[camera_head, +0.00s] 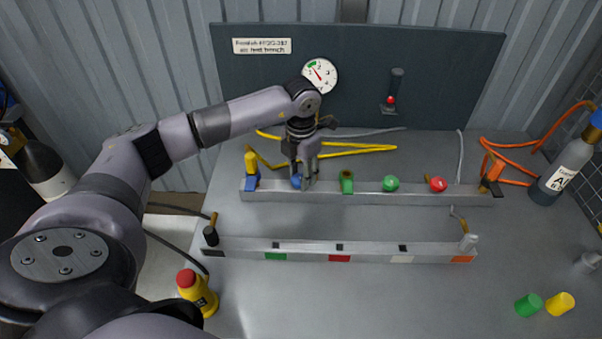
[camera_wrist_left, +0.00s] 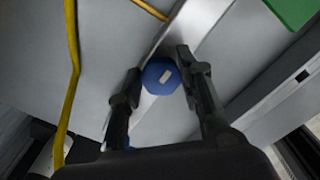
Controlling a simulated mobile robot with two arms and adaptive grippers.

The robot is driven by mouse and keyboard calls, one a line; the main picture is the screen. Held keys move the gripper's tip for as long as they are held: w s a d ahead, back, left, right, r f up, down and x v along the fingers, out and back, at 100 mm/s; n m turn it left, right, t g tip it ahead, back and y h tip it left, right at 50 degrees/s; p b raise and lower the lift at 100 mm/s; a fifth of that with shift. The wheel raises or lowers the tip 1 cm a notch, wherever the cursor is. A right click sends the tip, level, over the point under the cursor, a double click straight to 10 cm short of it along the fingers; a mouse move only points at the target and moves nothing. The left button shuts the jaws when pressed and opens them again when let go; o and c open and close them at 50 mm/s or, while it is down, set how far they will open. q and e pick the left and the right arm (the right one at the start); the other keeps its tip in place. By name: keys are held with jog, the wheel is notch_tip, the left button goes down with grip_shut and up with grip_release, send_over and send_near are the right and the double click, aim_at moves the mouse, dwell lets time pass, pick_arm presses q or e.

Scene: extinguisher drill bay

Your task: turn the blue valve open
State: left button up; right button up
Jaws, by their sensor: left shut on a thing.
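The blue valve (camera_head: 297,182) is a round knob on the rear metal rail (camera_head: 415,198), between a yellow-and-blue fitting and a green fitting. In the left wrist view the blue valve (camera_wrist_left: 161,76) is a rounded cap with a pale mark on top, seated on the rail. My left gripper (camera_head: 304,180) points down over it, with one finger on each side. In the wrist view the left gripper (camera_wrist_left: 158,78) is closed around the knob. The knob's lower part is hidden by the fingers. My right gripper is in neither view.
A green fitting (camera_head: 347,182), a green knob (camera_head: 391,184) and a red knob (camera_head: 438,184) stand along the same rail. A front rail (camera_head: 310,248) runs parallel. Yellow hose (camera_head: 350,152) lies behind. A yellow-and-red emergency button (camera_head: 197,292) stands at front left. The bench's front middle is clear.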

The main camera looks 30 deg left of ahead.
aim_at(301, 176)
pick_arm(q)
jog(key=o, duration=1.2)
jog(key=shift+c, duration=0.2)
notch_tip(301, 176, up, 12)
jog(key=shift+r, duration=0.1)
